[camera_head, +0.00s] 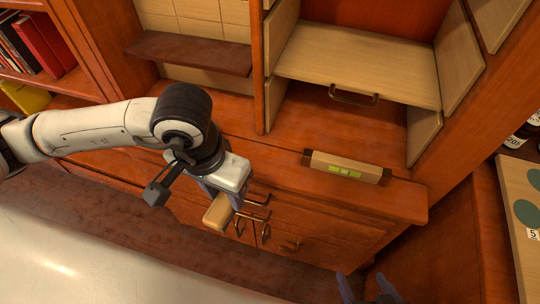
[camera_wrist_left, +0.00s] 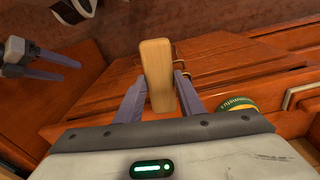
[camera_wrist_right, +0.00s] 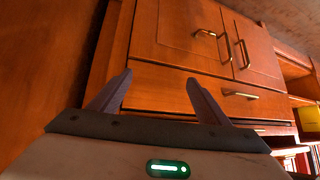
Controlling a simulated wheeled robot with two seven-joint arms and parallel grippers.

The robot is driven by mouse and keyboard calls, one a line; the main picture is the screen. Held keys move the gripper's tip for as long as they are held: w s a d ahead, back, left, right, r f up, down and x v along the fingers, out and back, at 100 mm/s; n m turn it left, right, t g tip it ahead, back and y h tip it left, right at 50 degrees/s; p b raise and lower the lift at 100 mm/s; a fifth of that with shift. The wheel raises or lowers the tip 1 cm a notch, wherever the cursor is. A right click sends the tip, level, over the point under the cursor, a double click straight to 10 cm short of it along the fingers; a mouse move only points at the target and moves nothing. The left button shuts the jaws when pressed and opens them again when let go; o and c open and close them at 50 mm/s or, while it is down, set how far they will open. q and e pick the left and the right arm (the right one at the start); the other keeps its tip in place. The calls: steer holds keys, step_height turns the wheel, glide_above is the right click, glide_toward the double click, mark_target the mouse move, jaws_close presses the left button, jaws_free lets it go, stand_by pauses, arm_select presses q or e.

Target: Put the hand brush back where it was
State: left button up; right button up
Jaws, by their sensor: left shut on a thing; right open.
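A tan wooden piece with rounded ends, apparently the hand brush (camera_head: 217,212), is in my left gripper (camera_head: 228,200). The left wrist view shows its wooden back (camera_wrist_left: 157,72) between the fingers; no bristles show. The gripper is shut on it, in front of the cabinet's drawer fronts and clear of the countertop. My right gripper (camera_head: 365,290) is at the bottom edge of the head view. In the right wrist view its fingers (camera_wrist_right: 155,92) are apart and empty, facing the cabinet front.
A spirit level (camera_head: 345,168) lies on the cabinet's wooden countertop (camera_head: 290,150). Above it is an open compartment with a handled shelf board (camera_head: 360,60). Drawer and door handles (camera_head: 258,200) stick out below. A green and yellow round thing (camera_wrist_left: 238,104) shows in the left wrist view.

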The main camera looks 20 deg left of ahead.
mark_target(230, 210)
arm_select(q)
steer(key=s+d+r+m+b, duration=0.1)
steer(key=s+r+m+b, duration=0.1)
steer(key=b, duration=0.1)
steer(key=shift+s+d+r, duration=0.1)
steer(key=shift+s+d, duration=0.1)
steer(key=shift+d, duration=0.2)
steer(key=shift+s+r+m, duration=0.2)
steer(key=shift+m, duration=0.2)
steer(key=shift+r, duration=0.2)
steer(key=w, duration=0.2)
steer(key=w+p, duration=0.1)
steer(key=w, duration=0.2)
steer(key=shift+w+d+r, duration=0.1)
steer(key=shift+w+r, duration=0.1)
steer(key=shift+w, duration=0.15)
steer(key=w+f, duration=0.1)
steer(key=w, duration=0.3)
steer(key=w+f+p, duration=0.1)
steer(key=w, duration=0.3)
steer(key=w+f+p, duration=0.1)
steer(key=w, duration=0.3)
steer(key=shift+d+f, duration=0.2)
steer(key=shift+f, duration=0.25)
arm_select(e)
steer(key=shift+w+a, duration=0.1)
steer(key=shift+a, duration=0.15)
steer(key=shift+f, duration=0.1)
